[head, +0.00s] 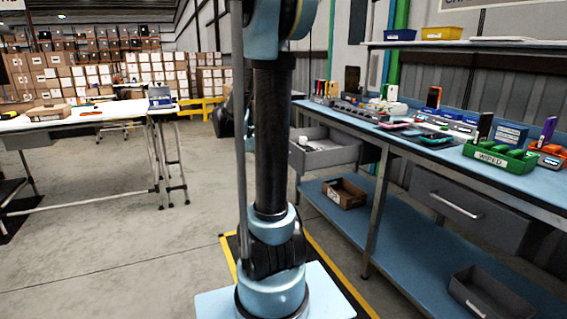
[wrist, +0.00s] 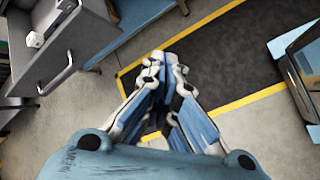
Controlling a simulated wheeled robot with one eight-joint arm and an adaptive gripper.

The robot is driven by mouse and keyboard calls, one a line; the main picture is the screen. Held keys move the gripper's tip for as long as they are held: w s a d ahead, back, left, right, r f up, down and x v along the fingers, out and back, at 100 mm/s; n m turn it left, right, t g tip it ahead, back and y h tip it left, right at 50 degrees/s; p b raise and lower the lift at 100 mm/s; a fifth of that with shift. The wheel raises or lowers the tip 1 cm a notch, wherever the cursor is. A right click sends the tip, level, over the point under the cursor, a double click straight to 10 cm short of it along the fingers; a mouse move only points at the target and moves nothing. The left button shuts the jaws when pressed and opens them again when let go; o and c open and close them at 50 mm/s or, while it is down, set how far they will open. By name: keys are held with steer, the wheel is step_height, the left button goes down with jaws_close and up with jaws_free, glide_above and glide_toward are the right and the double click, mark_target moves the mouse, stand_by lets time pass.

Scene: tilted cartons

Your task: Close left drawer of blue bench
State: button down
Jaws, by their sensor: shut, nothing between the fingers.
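The blue bench (head: 405,150) runs along the right side of the head view. Its left drawer (head: 335,155) is pulled out, and a small white item lies inside it. The same grey drawer (wrist: 84,50) shows at the upper left of the wrist view, with its bar handle (wrist: 57,76) on the front. My gripper (wrist: 160,62) is shut and empty, pointing over the floor to the right of the drawer handle, apart from it. The gripper is not clearly visible in the head view, where my arm stands in the middle.
The bench's right drawer (head: 470,205) looks shut. A brown box (head: 345,192) and a dark bin (head: 480,296) sit on the lower shelf. A dark mat with yellow edges (wrist: 225,55) lies on the floor. A white table (head: 85,115) stands at the left, with open floor between.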

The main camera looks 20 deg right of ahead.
steer(key=w+d+f+n+h, duration=0.2)
steer(key=w+n+h, duration=0.1)
steer(key=w, duration=0.6)
steer(key=w+d+f+n+h, duration=0.2)
steer(key=w, duration=0.6)
steer(key=w+f+n+h, duration=0.45)
steer(key=w+f, duration=0.35)
steer(key=f, duration=0.2)
steer(key=d, duration=1.3)
steer(key=shift+w+d+r+g, duration=0.15)
steer(key=shift+w+d+g, duration=0.2)
steer(key=shift+w+g, duration=0.05)
steer(key=shift+m, duration=0.25)
